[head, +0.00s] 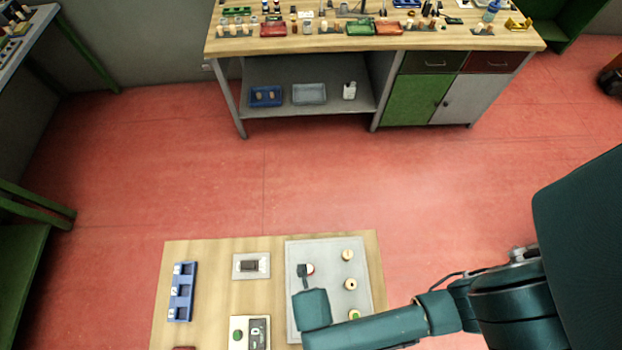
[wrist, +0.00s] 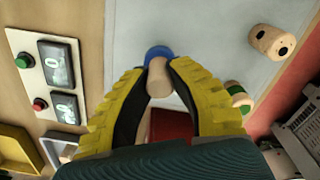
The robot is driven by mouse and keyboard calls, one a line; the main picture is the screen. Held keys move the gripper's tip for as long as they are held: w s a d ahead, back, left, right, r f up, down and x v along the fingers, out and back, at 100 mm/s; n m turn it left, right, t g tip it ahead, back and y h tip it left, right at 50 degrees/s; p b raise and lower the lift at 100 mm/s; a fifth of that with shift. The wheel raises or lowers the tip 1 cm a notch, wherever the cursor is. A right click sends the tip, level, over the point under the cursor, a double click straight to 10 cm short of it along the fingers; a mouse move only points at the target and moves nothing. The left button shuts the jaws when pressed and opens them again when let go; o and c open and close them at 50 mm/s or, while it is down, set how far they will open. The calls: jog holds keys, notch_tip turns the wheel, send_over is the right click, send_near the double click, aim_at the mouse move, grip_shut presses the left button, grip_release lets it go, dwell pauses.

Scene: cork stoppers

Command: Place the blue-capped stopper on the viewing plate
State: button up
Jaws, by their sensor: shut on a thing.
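In the wrist view, my gripper (wrist: 158,72) has yellow fingers with black pads, shut on a pale cork stopper with a blue cap, the blue-capped stopper (wrist: 158,51). The cap points away from the gripper, and the cork body lies between the fingertips. The grey mat shows behind them; I cannot tell the height above it. In the head view, my arm hides the fingers and the held stopper. A small light plate with a dark square (head: 249,266) lies on the table left of the mat; it may be the viewing plate, but I cannot be sure.
The grey mat (head: 322,246) holds a plain cork (head: 347,255), a cork with a dark hole (head: 350,284) and a green-marked stopper (head: 354,315). A red-and-white piece (head: 310,269) is near my arm. Left are a two-display panel (head: 237,342) and a blue rack (head: 181,292). Bare wood lies between.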

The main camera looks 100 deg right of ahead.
jog(key=shift+f, duration=1.3)
jog(key=o, duration=0.7)
jog(key=shift+f, duration=0.1)
notch_tip(320, 180, up, 12)
jog(key=shift+r+p, duration=0.15)
jog(key=shift+p, duration=0.35)
